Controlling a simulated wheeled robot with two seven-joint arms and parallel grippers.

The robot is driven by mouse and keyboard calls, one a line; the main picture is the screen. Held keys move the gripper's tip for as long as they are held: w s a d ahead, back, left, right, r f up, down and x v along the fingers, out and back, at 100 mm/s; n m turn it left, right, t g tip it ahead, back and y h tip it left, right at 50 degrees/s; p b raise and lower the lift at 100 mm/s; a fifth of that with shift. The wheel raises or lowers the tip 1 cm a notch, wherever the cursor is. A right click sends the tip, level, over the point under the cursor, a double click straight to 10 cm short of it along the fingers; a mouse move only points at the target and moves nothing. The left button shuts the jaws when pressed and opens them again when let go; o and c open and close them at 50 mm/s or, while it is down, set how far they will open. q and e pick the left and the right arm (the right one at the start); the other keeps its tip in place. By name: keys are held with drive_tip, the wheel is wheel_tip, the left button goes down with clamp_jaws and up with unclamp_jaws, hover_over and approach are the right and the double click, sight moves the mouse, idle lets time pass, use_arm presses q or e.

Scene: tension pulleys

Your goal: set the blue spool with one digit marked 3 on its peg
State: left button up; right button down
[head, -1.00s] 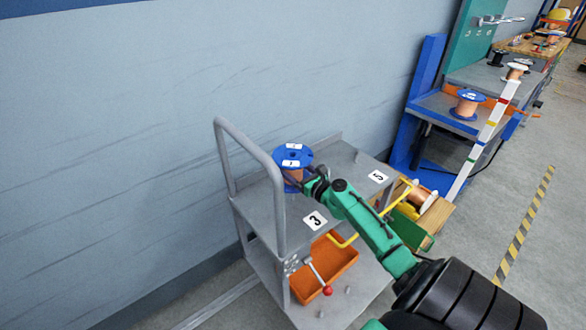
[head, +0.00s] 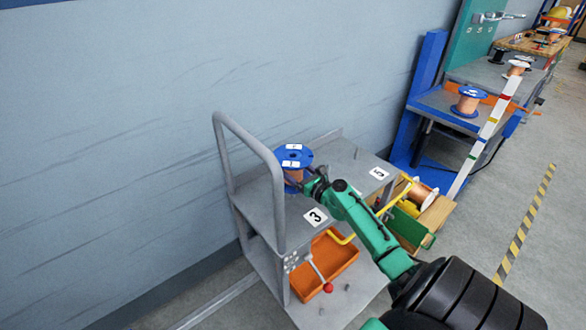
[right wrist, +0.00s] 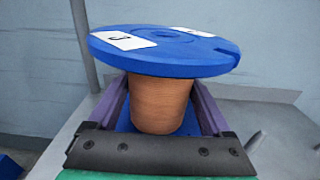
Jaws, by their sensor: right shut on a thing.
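A blue spool (head: 293,157) wound with copper wire is upright at the cart's top shelf, with white labels on its top flange; the digits are too small to read in the head view. In the right wrist view the same spool (right wrist: 165,52) fills the middle, with one label partly readable. My right gripper (head: 306,184) is shut on the spool, its fingers on both sides of the copper body below the top flange. The peg is hidden, and I cannot tell whether the spool rests on the shelf. My left gripper is not in view.
The grey cart shelf (head: 345,165) carries plates marked 3 (head: 315,216) and 5 (head: 379,173). A grey handle (head: 250,141) rises at its left. An orange bin (head: 325,268) sits below. Another blue-flanged spool (head: 469,102) stands on the bench at right.

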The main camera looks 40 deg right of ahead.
drive_tip(key=shift+f+b, duration=0.35)
drive_tip(key=shift+f, duration=0.05)
drive_tip(key=shift+f, duration=0.1)
idle(0.6)
drive_tip(key=shift+f+b, duration=1.25)
drive_tip(key=shift+f, duration=0.2)
drive_tip(key=shift+f+b, duration=1.2)
drive_tip(key=shift+f, duration=0.3)
drive_tip(key=shift+f, duration=0.15)
